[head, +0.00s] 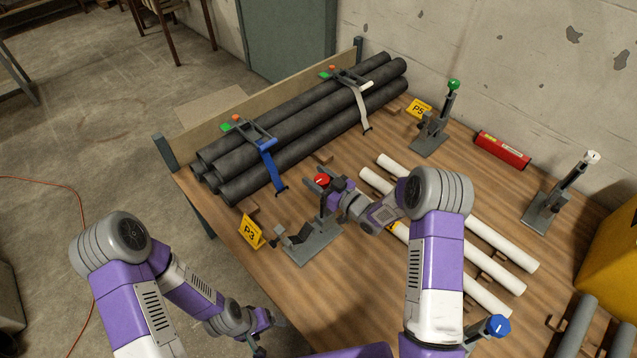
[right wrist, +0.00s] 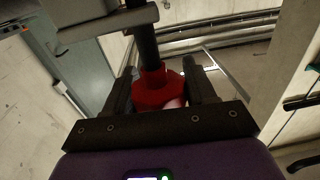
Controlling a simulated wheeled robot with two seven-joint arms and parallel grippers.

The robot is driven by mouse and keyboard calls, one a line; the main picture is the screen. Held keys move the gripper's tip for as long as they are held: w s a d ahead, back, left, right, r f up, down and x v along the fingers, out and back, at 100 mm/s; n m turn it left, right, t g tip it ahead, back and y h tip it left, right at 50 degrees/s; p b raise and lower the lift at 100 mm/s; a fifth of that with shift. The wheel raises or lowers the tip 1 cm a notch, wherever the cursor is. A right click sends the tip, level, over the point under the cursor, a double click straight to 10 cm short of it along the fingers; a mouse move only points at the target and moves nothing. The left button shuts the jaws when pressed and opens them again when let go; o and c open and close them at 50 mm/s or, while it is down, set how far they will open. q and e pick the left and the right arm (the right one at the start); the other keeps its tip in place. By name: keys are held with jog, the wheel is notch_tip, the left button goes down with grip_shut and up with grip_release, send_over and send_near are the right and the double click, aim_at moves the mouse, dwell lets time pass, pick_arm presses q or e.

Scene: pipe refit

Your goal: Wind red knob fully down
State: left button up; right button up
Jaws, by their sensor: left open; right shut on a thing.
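The red knob (head: 322,179) sits at the top of a grey clamp stand (head: 313,243) beside the yellow P3 sign (head: 251,232). In the right wrist view the red knob (right wrist: 160,88) is around a dark rod (right wrist: 146,42), between my two fingers. My right gripper (head: 326,188) is shut on the knob; it also shows in the right wrist view (right wrist: 163,88). The gripper partly hides the knob and the stand's upper part in the head view. My left gripper (head: 260,343) is low, off the table's front edge, open and apart from the stand.
Black pipes (head: 300,125) lie stacked behind, under a blue strap (head: 268,160) and a white strap (head: 362,105). White pipes (head: 495,240) lie to the right. Stands with a green knob (head: 453,85), a white knob (head: 592,157) and a blue knob (head: 497,326) stand around.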

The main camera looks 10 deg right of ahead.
jog(key=shift+n+g+y, duration=0.3)
jog(key=shift+n+y, duration=0.1)
jog(key=o, duration=0.9)
jog(key=shift+o, duration=0.2)
jog(key=v, duration=0.7)
jog(key=shift+s+p, duration=0.25)
jog(key=shift+p, duration=0.1)
jog(key=shift+d, duration=0.1)
